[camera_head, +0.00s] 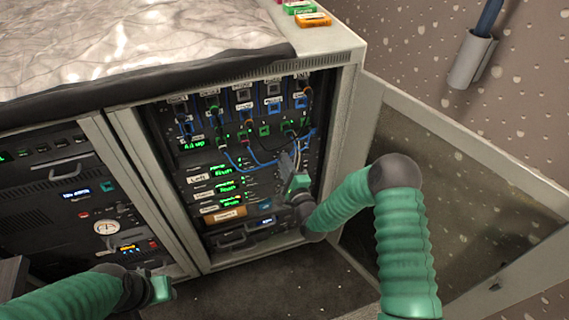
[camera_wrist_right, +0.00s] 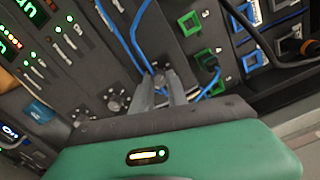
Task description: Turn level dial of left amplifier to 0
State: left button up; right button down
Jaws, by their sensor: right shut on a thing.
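The left amplifier (camera_head: 222,171) is the top of several stacked units with green displays in the rack, beside a label that seems to read "Left". My right gripper (camera_head: 288,161) reaches its right end. In the right wrist view my right gripper (camera_wrist_right: 161,90) is shut on a small grey dial (camera_wrist_right: 158,72), which its fingers partly cover. By its row, this looks like the left amplifier's level dial; its pointer and value cannot be read. My left gripper (camera_head: 162,288) is low at the left, away from the rack; its jaws are unclear.
Other dials (camera_wrist_right: 115,100) sit in a line beside the held one. Blue cables (camera_head: 240,157) hang close to my right gripper from sockets above. An open cabinet door (camera_head: 450,140) stands right of my right arm. A second rack (camera_head: 60,190) is at left.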

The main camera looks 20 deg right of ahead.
jog(key=shift+a+f, duration=0.1)
jog(key=shift+f, duration=0.05)
jog(key=shift+s+f+n+p, duration=0.15)
jog(key=shift+n+p, duration=0.55)
jog(key=shift+n, duration=4.65)
jog(key=shift+f+n+p, duration=0.1)
jog(key=shift+n+p, duration=0.6)
jog(key=shift+n, duration=4.65)
jog(key=c, duration=1.3)
grip_release()
jog(key=shift+r, duration=0.2)
